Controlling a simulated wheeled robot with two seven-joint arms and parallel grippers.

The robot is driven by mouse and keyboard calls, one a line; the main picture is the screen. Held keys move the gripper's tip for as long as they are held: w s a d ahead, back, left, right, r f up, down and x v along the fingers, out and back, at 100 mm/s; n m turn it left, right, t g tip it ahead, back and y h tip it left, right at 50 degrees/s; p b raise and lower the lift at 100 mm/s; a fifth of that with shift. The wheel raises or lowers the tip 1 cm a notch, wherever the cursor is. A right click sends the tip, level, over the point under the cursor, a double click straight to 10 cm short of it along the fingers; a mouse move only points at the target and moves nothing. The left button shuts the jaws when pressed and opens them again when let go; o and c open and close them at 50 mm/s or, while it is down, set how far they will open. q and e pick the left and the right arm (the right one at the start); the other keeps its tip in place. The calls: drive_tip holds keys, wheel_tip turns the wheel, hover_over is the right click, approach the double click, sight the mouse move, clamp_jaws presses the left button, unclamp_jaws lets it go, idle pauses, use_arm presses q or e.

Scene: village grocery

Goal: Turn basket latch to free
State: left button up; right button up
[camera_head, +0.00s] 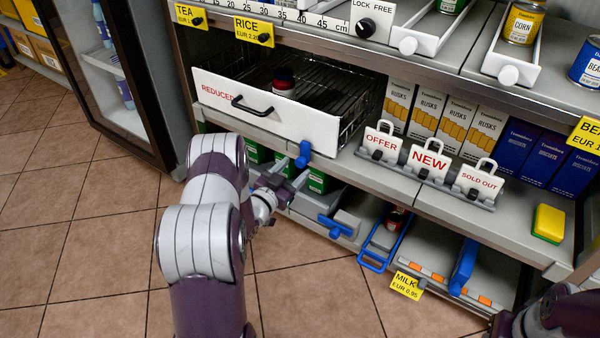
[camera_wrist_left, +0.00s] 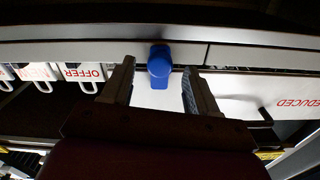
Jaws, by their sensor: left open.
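The blue basket latch (camera_head: 303,154) sits on the shelf edge under the right part of the white REDUCED basket front (camera_head: 265,108). The basket is a dark wire drawer with a small jar inside. In the left wrist view the latch (camera_wrist_left: 160,66) shows between the two fingertips, its blue tab over the white basket front (camera_wrist_left: 240,95). My left gripper (camera_head: 291,172) is open, just below the latch in the head view. I cannot tell whether a finger touches the latch. Part of my right arm shows at the lower right; its fingers are out of frame.
OFFER (camera_head: 382,140), NEW (camera_head: 428,160) and SOLD OUT (camera_head: 478,182) signs stand on the shelf to the right. Below are a blue-handled tray (camera_head: 384,243) and another blue lever (camera_head: 334,227). A fridge door (camera_head: 105,60) stands to the left. Tiled floor is clear in front.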

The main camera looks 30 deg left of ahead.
sight(299, 164)
use_arm(q)
drive_tip(key=w, duration=0.1)
drive_tip(key=w+b, duration=0.1)
drive_tip(key=w, duration=0.1)
drive_tip(key=shift+d+f, duration=0.15)
drive_tip(key=shift+w, duration=0.4)
drive_tip(key=shift+r, duration=0.2)
use_arm(e)
drive_tip(key=shift+f, duration=0.95)
use_arm(q)
drive_tip(key=c, duration=1)
drive_tip(key=shift+c, duration=0.2)
